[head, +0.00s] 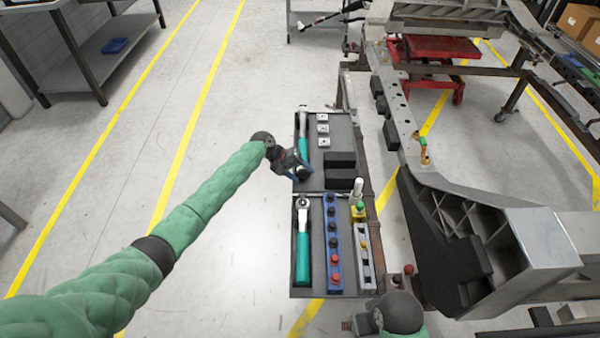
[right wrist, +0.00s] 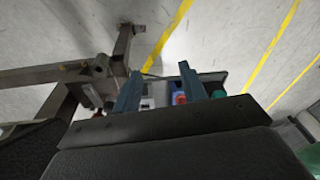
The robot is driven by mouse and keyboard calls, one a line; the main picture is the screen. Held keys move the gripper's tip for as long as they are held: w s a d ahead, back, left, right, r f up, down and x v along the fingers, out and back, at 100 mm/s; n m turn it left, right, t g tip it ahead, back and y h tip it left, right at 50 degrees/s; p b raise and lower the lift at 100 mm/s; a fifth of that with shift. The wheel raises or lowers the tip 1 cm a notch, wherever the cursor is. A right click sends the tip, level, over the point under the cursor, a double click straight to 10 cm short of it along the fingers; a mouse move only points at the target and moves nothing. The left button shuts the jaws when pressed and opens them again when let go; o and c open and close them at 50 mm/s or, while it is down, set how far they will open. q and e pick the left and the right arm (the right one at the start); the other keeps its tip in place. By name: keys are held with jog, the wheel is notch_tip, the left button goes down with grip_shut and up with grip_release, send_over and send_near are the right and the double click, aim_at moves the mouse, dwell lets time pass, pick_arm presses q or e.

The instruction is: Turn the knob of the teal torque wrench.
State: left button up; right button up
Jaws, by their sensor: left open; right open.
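A long wrench with a teal handle (head: 303,147) and a metal shaft lies in the upper tray in the head view. A shorter ratchet with a teal handle (head: 303,258) lies in the lower tray. My left gripper (head: 300,168) is open at the near end of the upper wrench's handle. It partly hides that end, and I cannot tell whether the fingers touch it. My right gripper (right wrist: 159,68) is open and empty in the right wrist view, over the near end of the trays. Its fingers are not clear in the head view.
The upper tray also holds small metal squares (head: 322,129) and black blocks (head: 341,160). The lower tray holds a blue rail (head: 333,230) with knobs and a grey rail (head: 366,268). The metal chassis (head: 520,240) stands close on the right. Open floor lies left.

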aim_at(299, 171)
pick_arm(q)
jog(key=b+v, duration=0.1)
jog(key=v, duration=0.5)
jog(key=shift+a, duration=0.15)
jog(key=shift+v, duration=0.85)
pick_arm(e)
jog(key=shift+w+a+f+t+y, duration=0.15)
jog(key=shift+w+a+f, duration=0.15)
jog(key=shift+a+f, duration=0.2)
jog(key=shift+w+a+f+t+y, duration=0.15)
jog(key=shift+w+a+f, duration=0.2)
jog(key=shift+f, duration=0.25)
jog(key=shift+s, duration=0.15)
